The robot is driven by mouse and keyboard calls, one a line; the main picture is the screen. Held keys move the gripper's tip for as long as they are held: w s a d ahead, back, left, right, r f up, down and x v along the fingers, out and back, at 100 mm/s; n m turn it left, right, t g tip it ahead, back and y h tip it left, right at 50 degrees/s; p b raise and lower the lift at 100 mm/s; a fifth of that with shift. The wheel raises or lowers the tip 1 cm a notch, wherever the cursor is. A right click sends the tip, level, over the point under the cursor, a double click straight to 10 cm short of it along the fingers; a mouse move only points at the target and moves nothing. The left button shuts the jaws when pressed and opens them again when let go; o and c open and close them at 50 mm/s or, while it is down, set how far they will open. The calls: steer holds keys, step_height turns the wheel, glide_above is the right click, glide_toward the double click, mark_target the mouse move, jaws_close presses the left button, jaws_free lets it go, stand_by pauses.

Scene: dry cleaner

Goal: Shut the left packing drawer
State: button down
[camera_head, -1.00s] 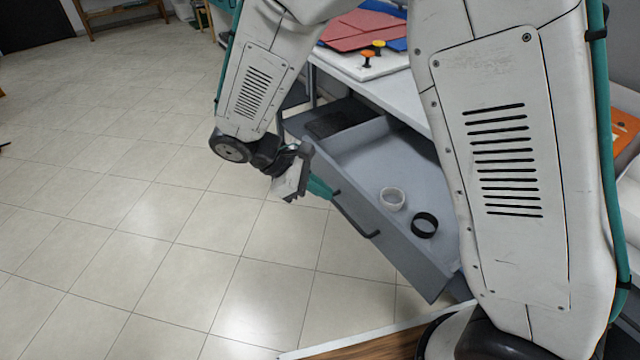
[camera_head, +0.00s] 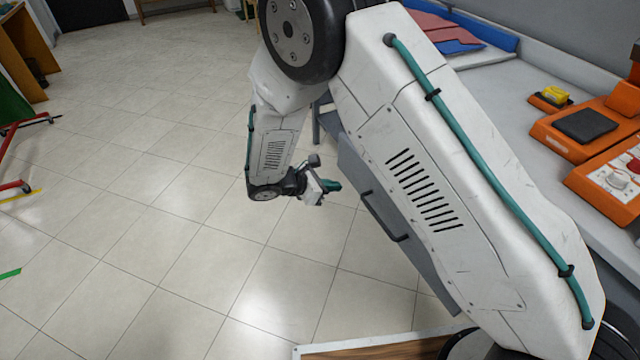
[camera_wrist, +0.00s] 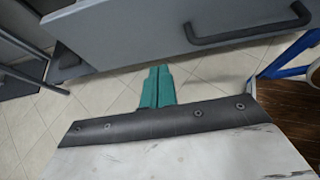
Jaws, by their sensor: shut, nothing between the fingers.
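The grey packing drawer (camera_head: 434,272) shows its front panel at the centre of the head view, below the white counter. Its dark bar handle (camera_head: 382,222) faces the open floor. My arm covers the inside of the drawer, so how far it stands out is hard to tell. My gripper (camera_head: 334,186) has its teal fingers together and empty, in front of the panel and left of the handle. In the wrist view, the drawer front (camera_wrist: 130,32) spans the top, with its handle (camera_wrist: 250,32) to the right of the fingers (camera_wrist: 157,88); a gap seems to separate them.
The white counter (camera_head: 500,82) carries orange devices (camera_head: 590,130) at right and red and blue folded pieces (camera_head: 445,30) at the back. A wood-topped edge (camera_head: 375,349) lies at the bottom. Tiled floor (camera_head: 170,230) left of the drawer is wide and clear.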

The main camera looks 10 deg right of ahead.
mark_target(362, 182)
steer(key=d, duration=0.2)
steer(key=w+d+f, duration=0.1)
steer(key=d, duration=0.1)
steer(key=w+d, duration=0.1)
steer(key=d, duration=0.1)
steer(key=shift+f, duration=0.2)
steer(key=shift+w, duration=0.1)
steer(key=shift+d, duration=0.2)
